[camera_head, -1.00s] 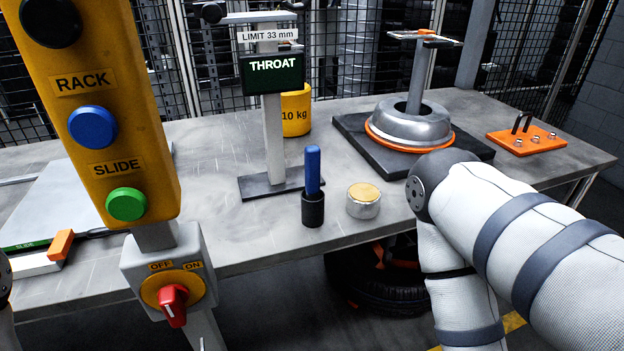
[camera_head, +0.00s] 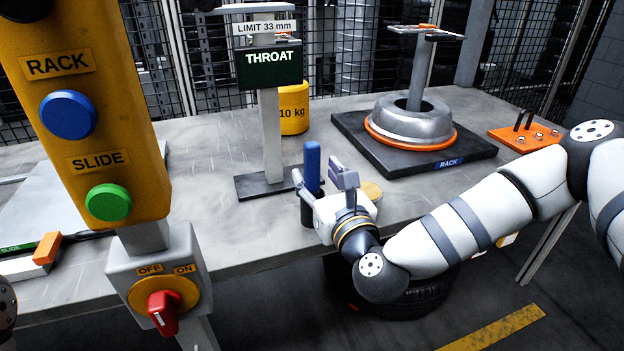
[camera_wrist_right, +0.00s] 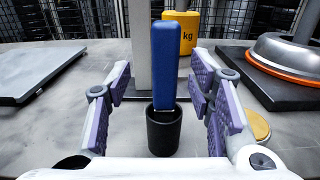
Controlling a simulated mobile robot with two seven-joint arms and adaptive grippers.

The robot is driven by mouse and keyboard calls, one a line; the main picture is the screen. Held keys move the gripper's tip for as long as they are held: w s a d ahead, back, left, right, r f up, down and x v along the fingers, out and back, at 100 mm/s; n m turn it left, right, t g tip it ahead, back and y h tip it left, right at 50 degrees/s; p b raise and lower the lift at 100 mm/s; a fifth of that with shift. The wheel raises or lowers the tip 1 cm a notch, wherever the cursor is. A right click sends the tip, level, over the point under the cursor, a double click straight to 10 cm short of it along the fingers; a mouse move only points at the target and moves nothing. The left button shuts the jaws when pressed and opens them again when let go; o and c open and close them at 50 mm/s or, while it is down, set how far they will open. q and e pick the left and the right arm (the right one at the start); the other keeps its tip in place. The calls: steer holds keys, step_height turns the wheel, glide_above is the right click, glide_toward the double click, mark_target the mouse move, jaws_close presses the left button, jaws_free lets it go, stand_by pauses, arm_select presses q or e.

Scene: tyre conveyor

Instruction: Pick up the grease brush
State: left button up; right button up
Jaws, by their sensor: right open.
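The grease brush (camera_head: 312,165) stands upright with its blue handle up in a black cup (camera_head: 306,213) near the table's front edge. In the right wrist view the blue handle (camera_wrist_right: 165,66) rises from the black cup (camera_wrist_right: 163,131), ahead of and between the open fingers. My right gripper (camera_head: 325,181) is open and empty, close in front of the brush. Its fingers stand to either side of the handle in the wrist view, and I see no contact. The brush's lower end is hidden in the cup. My left gripper is not clearly in view.
A round tin (camera_head: 372,191) sits just right of my right gripper, partly hidden. The THROAT gauge stand (camera_head: 271,140) and yellow 10 kg weight (camera_head: 293,108) are behind. A button post (camera_head: 90,110) stands at front left. A metal hub (camera_head: 408,120) sits on a black base at right.

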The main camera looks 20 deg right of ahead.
mark_target(314, 168)
steer(key=w, duration=0.5)
steer(key=shift+w+d+f, duration=0.15)
steer(key=shift+d+f, duration=0.05)
steer(key=shift+f, duration=0.05)
jaws_close()
